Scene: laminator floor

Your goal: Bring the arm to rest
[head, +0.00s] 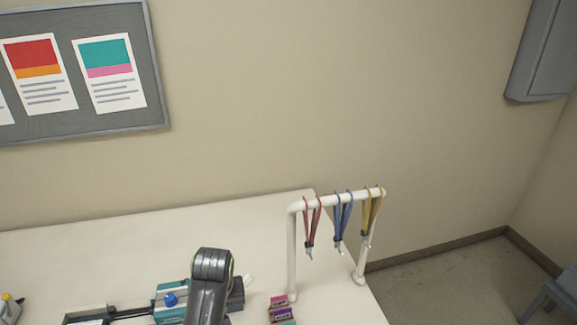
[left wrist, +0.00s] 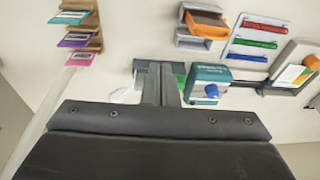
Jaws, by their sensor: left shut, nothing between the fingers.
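My left arm rises from the bottom edge in the head view, its dark wrist over the table. In the left wrist view my left gripper (left wrist: 160,72) is shut with its two dark fingers together and nothing between them. It is above the white table (head: 150,235), beside a teal device with a blue knob (left wrist: 211,88). That teal device also shows in the head view (head: 171,303), just left of my arm. In the head view the fingers are hidden by the arm. My right gripper is in neither view.
A white rack (head: 292,255) with red, blue and yellow lanyards stands at the table's right end. A small holder with coloured cards (left wrist: 76,40) is near it. An orange-topped item (left wrist: 206,24) and a tray of coloured strips (left wrist: 257,38) lie on the table. The table's back is clear.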

